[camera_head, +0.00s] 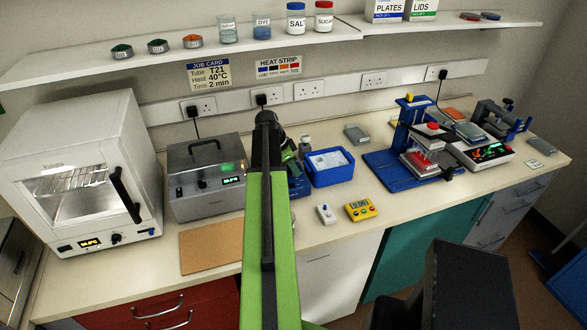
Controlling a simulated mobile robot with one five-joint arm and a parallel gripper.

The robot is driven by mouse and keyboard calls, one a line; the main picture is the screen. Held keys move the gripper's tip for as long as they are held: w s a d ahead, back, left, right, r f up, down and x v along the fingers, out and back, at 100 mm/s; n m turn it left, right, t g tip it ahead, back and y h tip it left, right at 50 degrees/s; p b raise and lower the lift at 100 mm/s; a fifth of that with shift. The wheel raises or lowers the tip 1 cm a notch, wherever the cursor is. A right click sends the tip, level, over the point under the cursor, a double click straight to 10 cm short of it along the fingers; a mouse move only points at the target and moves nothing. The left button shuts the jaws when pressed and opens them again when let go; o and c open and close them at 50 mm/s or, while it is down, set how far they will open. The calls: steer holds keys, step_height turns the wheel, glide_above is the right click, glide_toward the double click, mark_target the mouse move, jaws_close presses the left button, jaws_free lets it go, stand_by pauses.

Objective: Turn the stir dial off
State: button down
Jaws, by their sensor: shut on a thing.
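No dial in view is clearly marked as the stir dial. A small dark knob (202,184) shows on the front of the grey lidded bath (208,202), left of its lit display (232,180). A white unit (489,154) with red and green lights stands at the right; its controls are too small to read. My green arm rises through the middle of the head view and folds at a dark joint above the bench. My gripper's fingers are hidden behind the arm, so what they touch is not visible. A blue item (303,187) shows partly beside the arm.
A white oven (85,118) stands at the left. A brown mat (210,246) lies before the bath. Right of my arm are a blue tub (331,178), a yellow timer (360,209), a small white device (325,214) and a blue press (385,174). A shelf hangs above.

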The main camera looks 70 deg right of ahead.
steer(key=n, duration=0.2)
steer(key=n+t, duration=0.1)
steer(key=n, duration=0.1)
steer(key=shift+s+a+h, duration=0.15)
steer(key=shift+a+h, duration=0.05)
steer(key=shift+h, duration=0.2)
steer(key=n+t, duration=0.1)
steer(key=n, duration=0.1)
steer(key=n+t, duration=0.1)
steer(key=n, duration=0.1)
steer(key=shift+s+h, duration=0.15)
steer(key=shift+h, duration=0.15)
steer(key=n+t, duration=0.1)
steer(key=n, duration=0.3)
steer(key=shift+s+n+t, duration=0.1)
steer(key=shift+n+t, duration=0.3)
steer(key=n, duration=0.2)
steer(key=n+t+y, duration=0.1)
steer(key=n, duration=0.1)
steer(key=shift+s+d+n+t, duration=0.1)
steer(key=shift+d+n+t, duration=0.05)
steer(key=shift+n+t, duration=0.2)
steer(key=shift+n, duration=0.25)
steer(key=c, duration=1.3)
jaws_free()
steer(key=shift+o, duration=0.2)
